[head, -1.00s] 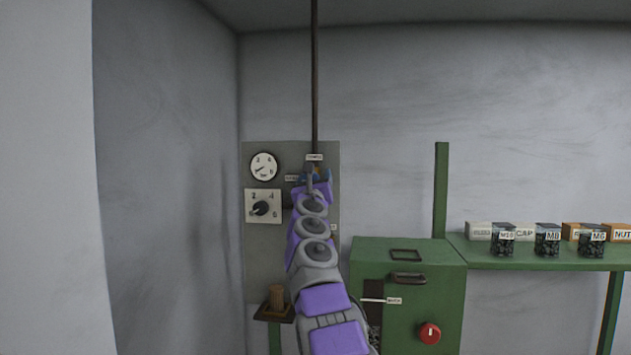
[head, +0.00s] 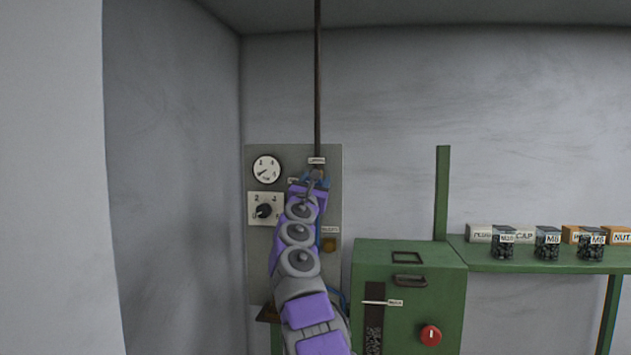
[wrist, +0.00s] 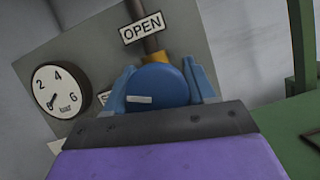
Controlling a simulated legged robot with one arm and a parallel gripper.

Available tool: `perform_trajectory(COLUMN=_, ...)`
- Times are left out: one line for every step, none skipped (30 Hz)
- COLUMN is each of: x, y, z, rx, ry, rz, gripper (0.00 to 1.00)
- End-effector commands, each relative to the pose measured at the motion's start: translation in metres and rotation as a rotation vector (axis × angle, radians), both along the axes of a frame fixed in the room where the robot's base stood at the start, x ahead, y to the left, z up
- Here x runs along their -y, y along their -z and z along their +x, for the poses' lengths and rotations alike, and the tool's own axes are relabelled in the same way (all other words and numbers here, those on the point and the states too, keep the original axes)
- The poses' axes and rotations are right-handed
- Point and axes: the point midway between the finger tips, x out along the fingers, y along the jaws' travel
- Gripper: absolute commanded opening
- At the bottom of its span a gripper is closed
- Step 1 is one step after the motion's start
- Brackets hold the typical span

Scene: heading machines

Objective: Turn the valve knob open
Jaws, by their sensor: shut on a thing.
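The valve knob (wrist: 160,86) is round and blue with a white mark on its face, seen in the wrist view below a white OPEN sign (wrist: 142,27). The white mark lies nearly level, on the left part of the knob. My gripper (wrist: 162,85) has its two blue fingers on either side of the knob and is shut on it. In the head view my gripper (head: 314,181) is at the upper part of the grey panel (head: 261,242), and my arm hides most of the knob there.
A gauge (head: 267,169) and a dial (head: 265,209) are on the panel, left of my gripper. A vertical pipe (head: 317,80) runs up above it.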

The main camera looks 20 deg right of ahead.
Motion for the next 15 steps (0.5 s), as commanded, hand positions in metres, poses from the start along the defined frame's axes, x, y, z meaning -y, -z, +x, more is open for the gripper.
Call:
perform_trajectory(x=0.0003, y=0.0027, z=0.0015, rx=0.001, ry=0.001, rz=0.011, gripper=0.24)
perform_trajectory(x=0.0004, y=0.0031, z=0.0014, rx=0.003, ry=0.000, rz=0.013, gripper=0.24)
perform_trajectory(x=0.0006, y=0.0033, z=0.0013, rx=0.003, ry=0.001, rz=0.014, gripper=0.24)
perform_trajectory(x=0.0006, y=0.0033, z=0.0013, rx=0.003, ry=0.001, rz=0.014, gripper=0.24)
perform_trajectory(x=0.0005, y=0.0036, z=0.0013, rx=0.003, ry=0.001, rz=0.014, gripper=0.24)
perform_trajectory(x=0.0005, y=0.0036, z=0.0013, rx=0.003, ry=0.001, rz=0.014, gripper=0.24)
perform_trajectory(x=0.0005, y=0.0037, z=0.0013, rx=0.003, ry=0.001, rz=0.014, gripper=0.24)
perform_trajectory(x=0.0006, y=0.0038, z=0.0014, rx=0.002, ry=0.002, rz=0.013, gripper=0.24)
perform_trajectory(x=0.0005, y=0.0037, z=0.0014, rx=0.002, ry=0.002, rz=0.013, gripper=0.24)
perform_trajectory(x=0.0006, y=0.0039, z=0.0014, rx=0.002, ry=0.002, rz=0.013, gripper=0.58)
perform_trajectory(x=0.0006, y=0.0038, z=0.0013, rx=0.002, ry=0.002, rz=0.013, gripper=0.60)
perform_trajectory(x=0.0006, y=0.0035, z=0.0012, rx=0.002, ry=0.001, rz=0.012, gripper=0.64)
perform_trajectory(x=0.0005, y=0.0031, z=0.0009, rx=0.003, ry=0.001, rz=0.012, gripper=0.67)
perform_trajectory(x=0.0006, y=0.0027, z=0.0007, rx=0.003, ry=0.001, rz=0.012, gripper=0.70)
perform_trajectory(x=0.0005, y=0.0022, z=0.0004, rx=0.004, ry=0.001, rz=0.011, gripper=0.74)
